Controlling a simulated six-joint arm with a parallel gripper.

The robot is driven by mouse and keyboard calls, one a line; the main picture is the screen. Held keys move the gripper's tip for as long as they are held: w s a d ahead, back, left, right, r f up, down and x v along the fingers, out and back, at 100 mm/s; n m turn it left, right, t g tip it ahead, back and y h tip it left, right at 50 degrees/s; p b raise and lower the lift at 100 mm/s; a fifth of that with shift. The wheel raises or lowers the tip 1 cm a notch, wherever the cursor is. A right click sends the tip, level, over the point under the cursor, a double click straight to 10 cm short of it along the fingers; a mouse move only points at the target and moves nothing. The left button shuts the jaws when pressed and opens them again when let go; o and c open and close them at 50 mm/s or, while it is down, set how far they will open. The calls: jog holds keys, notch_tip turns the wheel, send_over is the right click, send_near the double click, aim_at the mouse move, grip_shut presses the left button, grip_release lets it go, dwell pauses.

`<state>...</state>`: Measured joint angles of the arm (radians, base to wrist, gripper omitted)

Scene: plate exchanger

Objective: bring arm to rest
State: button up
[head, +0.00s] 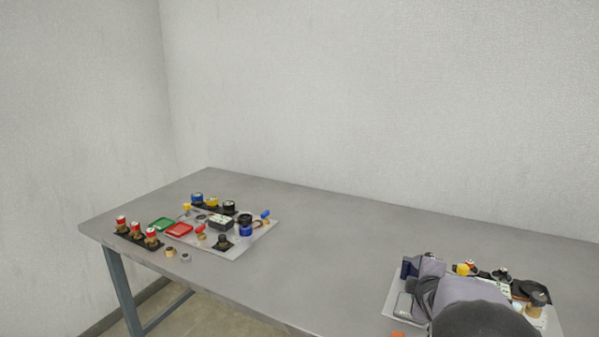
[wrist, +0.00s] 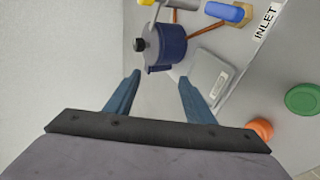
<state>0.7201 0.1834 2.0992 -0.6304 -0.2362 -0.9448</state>
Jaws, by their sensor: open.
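My gripper (wrist: 160,85) is open in the wrist view, with its two blue fingers apart and nothing between them. Beyond the fingertips are a dark blue round part with a black knob (wrist: 165,48) and a flat grey block (wrist: 210,76). The fingers look clear of both, though the exact gap is hard to judge. In the head view my arm comes in at the bottom right and covers much of the right plate (head: 402,282); I cannot make out the fingers clearly there.
A left plate (head: 232,250) holds several coloured parts, with red-topped parts (head: 136,232) beside it. The middle of the table (head: 310,235) is clear; walls stand behind.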

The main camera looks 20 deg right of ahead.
jog(key=a+m, duration=0.1)
jog(key=a, duration=0.3)
jog(key=a+f+m+y, duration=0.1)
jog(key=a+m, duration=0.1)
jog(key=a, duration=0.2)
jog(key=w+a+f+m+y+p, duration=0.1)
jog(key=a+m, duration=0.1)
jog(key=a, duration=0.2)
jog(key=shift+w+a+g, duration=0.1)
jog(key=shift+a+g, duration=0.05)
jog(key=shift+g, duration=0.25)
jog(key=s+a+f+m+g+y+p, duration=0.1)
jog(key=s+a+f+m+y, duration=0.15)
jog(key=a, duration=0.45)
jog(key=s+a+f+m+g+y, duration=0.1)
jog(key=a+m, duration=0.3)
jog(key=a, duration=0.3)
jog(key=s+a+f+g+b, duration=0.4)
jog(key=s+f, duration=0.3)
jog(key=s, duration=0.3)
jog(key=s+a+f+g+b, duration=0.35)
jog(key=s+f, duration=0.35)
jog(key=s, duration=0.3)
notch_tip(320, 180, up, 16)
jog(key=p, duration=1.6)
jog(key=shift+a+n+y, duration=0.15)
jog(key=shift+n+y, duration=0.3)
jog(key=shift+w, duration=0.1)
